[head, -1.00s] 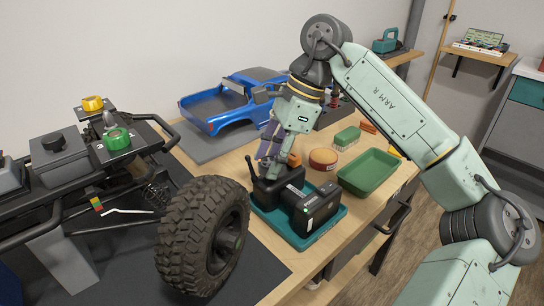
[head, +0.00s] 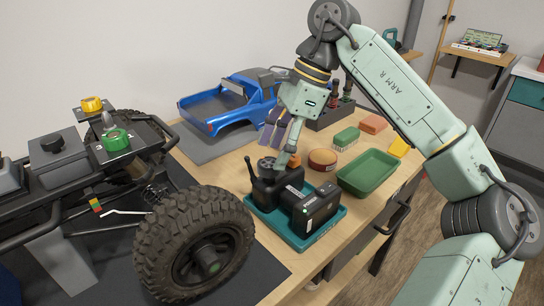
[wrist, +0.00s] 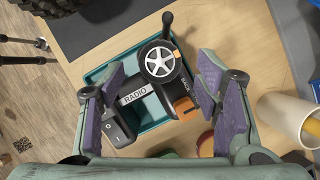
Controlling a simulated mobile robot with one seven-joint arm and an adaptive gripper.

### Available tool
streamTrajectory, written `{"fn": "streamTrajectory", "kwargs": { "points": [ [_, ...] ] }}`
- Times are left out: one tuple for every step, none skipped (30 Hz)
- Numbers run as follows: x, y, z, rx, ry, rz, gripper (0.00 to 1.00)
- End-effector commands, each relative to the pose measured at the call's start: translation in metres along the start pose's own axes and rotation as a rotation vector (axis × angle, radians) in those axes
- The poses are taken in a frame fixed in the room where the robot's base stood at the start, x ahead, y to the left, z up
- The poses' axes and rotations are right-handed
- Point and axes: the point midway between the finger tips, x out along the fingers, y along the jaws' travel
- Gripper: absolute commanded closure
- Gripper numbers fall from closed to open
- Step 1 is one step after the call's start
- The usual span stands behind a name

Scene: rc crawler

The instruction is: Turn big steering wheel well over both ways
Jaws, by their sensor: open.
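The radio transmitter (head: 275,187) is a black unit on a teal tray (head: 290,232). Its steering wheel (wrist: 159,61), dark-rimmed with silver spokes, faces the wrist camera between my fingers; it shows in part in the head view (head: 267,164). My gripper (head: 281,148) is open above the transmitter, and its purple-padded fingers (wrist: 163,74) stand apart either side of the wheel, holding nothing. The crawler's near front tyre (head: 197,243) is turned so its hub faces the head camera. Whether a finger touches the wheel rim, I cannot tell.
A blue truck body (head: 232,101) stands behind. An antenna (wrist: 167,24) sticks out near the wheel.

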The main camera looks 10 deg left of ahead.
Motion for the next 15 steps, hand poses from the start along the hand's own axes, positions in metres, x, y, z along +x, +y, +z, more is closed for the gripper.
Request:
{"fn": "streamTrajectory", "kwargs": {
  "points": [
    [-0.012, -0.001, 0.001, 0.002, 0.000, -0.004, 0.42],
    [-0.019, -0.001, 0.001, 0.003, 0.001, -0.004, 0.42],
    [-0.028, -0.001, 0.001, 0.002, 0.001, -0.004, 0.42],
    [-0.035, -0.001, 0.001, 0.001, -0.001, -0.003, 0.42],
    [-0.042, -0.001, 0.001, 0.001, 0.001, -0.003, 0.42],
    [-0.050, -0.001, 0.001, 0.001, 0.000, -0.003, 0.42],
    [-0.056, -0.001, 0.001, 0.002, 0.000, -0.003, 0.42],
    [-0.061, -0.001, 0.001, 0.002, 0.001, -0.003, 0.42],
    [-0.068, -0.001, 0.000, 0.003, 0.002, -0.003, 0.42],
    [-0.072, -0.001, 0.000, 0.003, 0.002, -0.002, 0.42],
    [-0.075, 0.000, 0.000, 0.003, 0.002, -0.002, 0.42],
    [-0.079, 0.000, 0.000, 0.003, 0.002, -0.002, 0.42],
    [-0.082, 0.000, 0.000, 0.002, 0.002, -0.002, 0.42],
    [-0.084, 0.000, 0.000, 0.001, 0.002, -0.001, 0.42],
    [-0.086, 0.000, 0.000, 0.001, 0.001, 0.000, 0.42]
  ]
}}
